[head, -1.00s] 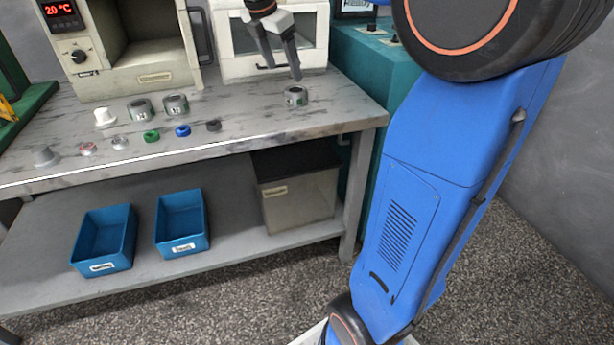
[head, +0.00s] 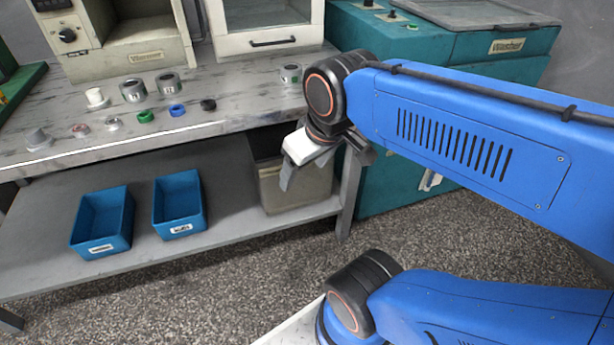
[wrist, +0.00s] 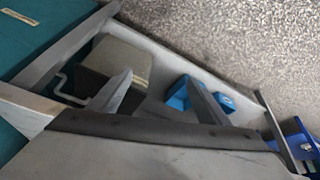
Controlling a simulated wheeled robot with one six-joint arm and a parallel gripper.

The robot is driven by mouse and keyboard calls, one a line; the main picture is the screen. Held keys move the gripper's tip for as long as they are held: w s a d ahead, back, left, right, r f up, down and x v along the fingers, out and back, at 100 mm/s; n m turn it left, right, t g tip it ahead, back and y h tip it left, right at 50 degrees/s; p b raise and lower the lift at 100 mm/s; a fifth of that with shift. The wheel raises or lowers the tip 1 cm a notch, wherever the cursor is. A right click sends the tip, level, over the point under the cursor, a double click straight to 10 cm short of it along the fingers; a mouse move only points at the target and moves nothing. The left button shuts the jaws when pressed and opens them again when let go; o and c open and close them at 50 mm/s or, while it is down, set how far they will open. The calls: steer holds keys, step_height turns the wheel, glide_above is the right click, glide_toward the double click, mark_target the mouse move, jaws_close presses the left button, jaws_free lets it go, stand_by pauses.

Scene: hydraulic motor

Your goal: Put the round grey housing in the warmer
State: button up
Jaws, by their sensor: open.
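Several round grey housings stand on the bench top in the head view. Two stand side by side, a left one (head: 133,91) and a right one (head: 168,83), and a third grey housing (head: 290,73) stands alone near the bench's right end. The warmer (head: 135,50) is the cream box at the back left, with its door swung open to the right and its chamber visible. My gripper (head: 287,180) is open and empty, in front of the bench's right edge and below the top. In the wrist view its fingers (wrist: 158,92) are apart, with the lower shelf beyond.
Small rings and caps, including a green ring (head: 145,116) and a blue ring (head: 177,110), lie along the bench front. A white cabinet (head: 265,42) stands right of the warmer, and the teal washer (head: 450,60) at far right. Blue bins (head: 180,205) and a grey bin (head: 300,188) sit below.

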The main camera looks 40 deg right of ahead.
steer(key=shift+o, duration=0.4)
steer(key=shift+s+a+f+m, duration=0.2)
steer(key=shift+s+f+m, duration=0.4)
steer(key=shift+f, duration=0.15)
steer(key=n+g+h, duration=0.1)
steer(key=n+h, duration=0.9)
steer(key=n, duration=1.2)
glide_toward(289, 69)
steer(key=x, duration=0.5)
steer(key=shift+w+d+r, duration=0.15)
steer(key=shift+w+d, duration=0.15)
steer(key=shift+d, duration=0.2)
steer(key=shift+a+f+x, duration=0.1)
steer(key=shift+f+x, duration=0.1)
steer(key=shift+x, duration=1.25)
steer(key=shift+a+f+x, duration=0.15)
steer(key=shift+x, duration=1.3)
steer(key=shift+s, duration=0.1)
steer(key=c, duration=1.5)
steer(key=shift+r, duration=5.05)
steer(key=shift+c, duration=0.2)
